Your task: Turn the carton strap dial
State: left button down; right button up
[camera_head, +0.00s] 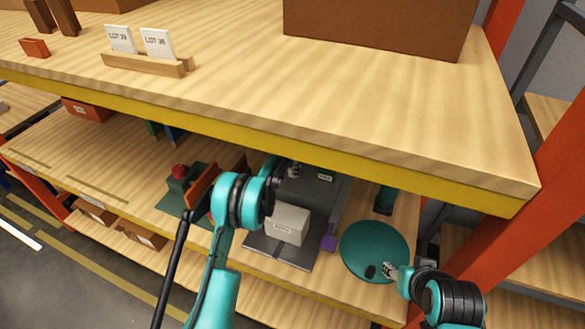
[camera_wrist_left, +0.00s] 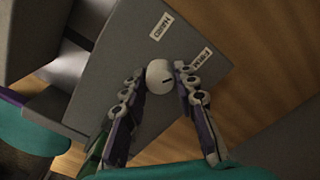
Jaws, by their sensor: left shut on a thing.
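The carton strap dial (camera_wrist_left: 160,77) is a round white knob with a short dark mark, on a grey panel (camera_wrist_left: 142,50) with labels HARD (camera_wrist_left: 162,25) and FIRM (camera_wrist_left: 200,58). My left gripper (camera_wrist_left: 159,73) has one finger on each side of the dial and is shut on it. In the head view the grey strapping machine (camera_head: 312,190) stands on the lower shelf, with a pale carton (camera_head: 287,223) at its front. My left wrist hides part of the machine there. My right gripper (camera_head: 388,270) is over a teal round disc (camera_head: 370,245); its opening is unclear.
The upper shelf's yellow edge (camera_head: 300,142) overhangs the machine closely. Left of it are a green device with a red button (camera_head: 179,171) and an orange panel (camera_head: 202,186). A purple block (camera_head: 329,241) sits at the machine's right. An orange-red post (camera_head: 520,220) stands at the right.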

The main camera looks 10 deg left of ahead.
dwell(0.4)
pick_arm(q)
jog(key=c, duration=1.2)
grip_release()
